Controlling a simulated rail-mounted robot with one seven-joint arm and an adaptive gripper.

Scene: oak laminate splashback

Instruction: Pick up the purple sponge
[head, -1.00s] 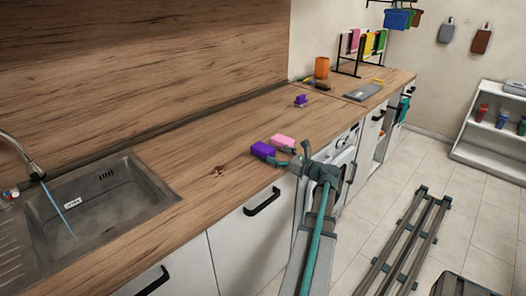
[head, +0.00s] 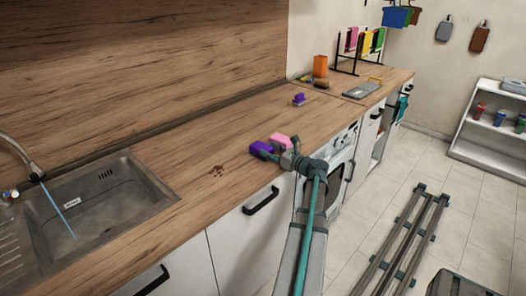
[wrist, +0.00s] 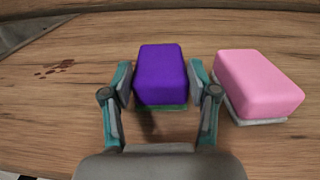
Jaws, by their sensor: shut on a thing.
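The purple sponge (head: 260,149) sits on the wooden counter, near its front edge. In the wrist view the purple sponge (wrist: 162,75) is a purple block with a grey-green underside, between the two fingers. My gripper (wrist: 162,88) is shut on its sides; it also shows at the counter edge in the head view (head: 273,154). The underside appears at about counter level; I cannot tell if it is lifted. A pink sponge (wrist: 258,84) with a pale underside lies just right of the right finger.
A small purple object (head: 299,99) stands farther back on the counter, with an orange container (head: 320,66) and a grey board (head: 361,89) beyond. Reddish-brown spots (wrist: 60,68) mark the counter to the left. The sink (head: 100,204) is at far left.

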